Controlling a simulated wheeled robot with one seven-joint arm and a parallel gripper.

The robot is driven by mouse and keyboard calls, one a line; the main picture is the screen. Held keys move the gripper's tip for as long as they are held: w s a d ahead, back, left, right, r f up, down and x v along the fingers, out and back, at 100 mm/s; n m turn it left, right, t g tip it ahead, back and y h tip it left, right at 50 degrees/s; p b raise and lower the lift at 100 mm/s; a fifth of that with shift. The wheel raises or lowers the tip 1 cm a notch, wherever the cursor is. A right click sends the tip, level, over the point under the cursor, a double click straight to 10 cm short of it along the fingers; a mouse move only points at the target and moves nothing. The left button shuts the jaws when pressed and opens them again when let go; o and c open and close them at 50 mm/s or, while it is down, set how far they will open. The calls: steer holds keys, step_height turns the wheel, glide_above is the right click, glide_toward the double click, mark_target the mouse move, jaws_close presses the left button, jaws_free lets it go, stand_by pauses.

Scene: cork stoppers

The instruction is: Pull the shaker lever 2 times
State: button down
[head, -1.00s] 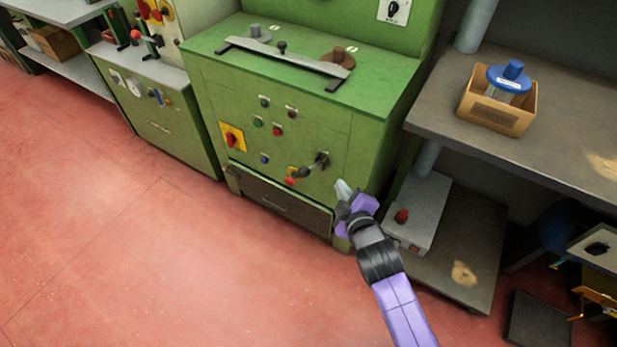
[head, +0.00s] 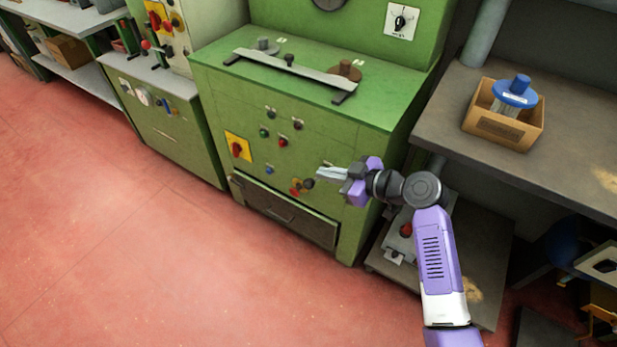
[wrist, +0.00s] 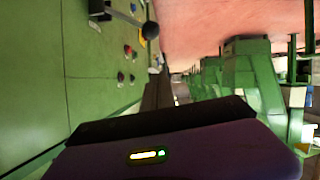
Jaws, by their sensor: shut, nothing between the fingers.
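A lever with a dark ball knob (head: 308,184) sticks out low on the front of the green machine (head: 330,130). It is most likely the shaker lever; its base is hidden behind my gripper in the head view. In the wrist view the dark ball (wrist: 150,30) and its rod (wrist: 125,17) stand out from the green panel. My gripper (head: 319,173) is shut and empty, its fingertips beside and just above the ball in the head view. I cannot tell whether they touch it. The wrist view shows the dark and purple gripper body along the bottom, not clear fingertips.
A yellow plate with a red switch (head: 237,148) and several small buttons sit on the same panel, above a dark drawer (head: 285,212). A bench (head: 450,125) with a cardboard box (head: 503,125) stands right. Red floor (head: 150,260) is clear in front.

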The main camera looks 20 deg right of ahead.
mark_target(308, 182)
stand_by(0.3)
steer(key=w+a+f, duration=0.1)
steer(key=w+f, duration=0.1)
steer(key=w+a+f, duration=0.1)
steer(key=w+f, duration=0.1)
steer(key=w+a+f, duration=0.1)
steer(key=w+f, duration=0.1)
steer(key=shift+w+a+f+b, duration=0.1)
steer(key=shift+w+b, duration=0.1)
steer(key=shift+b, duration=0.2)
steer(key=shift+s+d+f, duration=0.25)
steer(key=shift+f, duration=0.15)
steer(key=shift+f, duration=0.1)
